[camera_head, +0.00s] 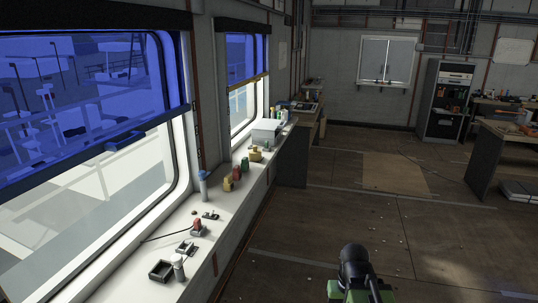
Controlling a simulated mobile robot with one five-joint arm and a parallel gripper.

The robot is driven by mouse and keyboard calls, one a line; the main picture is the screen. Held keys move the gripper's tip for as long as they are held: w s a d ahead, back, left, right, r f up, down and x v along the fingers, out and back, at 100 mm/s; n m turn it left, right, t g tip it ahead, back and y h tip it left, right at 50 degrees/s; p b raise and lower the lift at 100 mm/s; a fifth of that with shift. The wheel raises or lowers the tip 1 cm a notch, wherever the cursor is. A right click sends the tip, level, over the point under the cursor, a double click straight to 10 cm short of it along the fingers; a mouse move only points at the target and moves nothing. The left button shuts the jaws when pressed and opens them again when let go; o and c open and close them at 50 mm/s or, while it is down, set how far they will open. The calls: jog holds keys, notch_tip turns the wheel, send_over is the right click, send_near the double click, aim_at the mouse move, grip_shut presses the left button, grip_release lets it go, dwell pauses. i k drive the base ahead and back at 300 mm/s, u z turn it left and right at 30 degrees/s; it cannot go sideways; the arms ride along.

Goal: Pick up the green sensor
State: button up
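A small green thing (245,164), which looks like the green sensor, stands on the white window sill (215,222) at the left. It is the far one in a short row with a red one (237,174) and a yellowish one (227,185). It is small, and its details cannot be made out. A black and green part of my arm (355,268) shows at the bottom, right of the sill and well apart from the row. No fingertips can be made out there, and nothing held is visible.
On the near sill lie a black tray (161,270), a grey cylinder (179,268) and small parts. A blue-capped bottle (203,184) stands before the row. A grey box (266,130) is farther along. Open floor (330,215) lies right of the sill; a workbench (500,150) stands far right.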

aim_at(244, 164)
jog(key=u, duration=0.25)
jog(key=i, duration=0.45)
jog(key=u, duration=0.35)
jog(key=k, duration=0.85)
jog(key=u, duration=0.15)
jog(key=i, duration=0.95)
jog(key=z, duration=0.1)
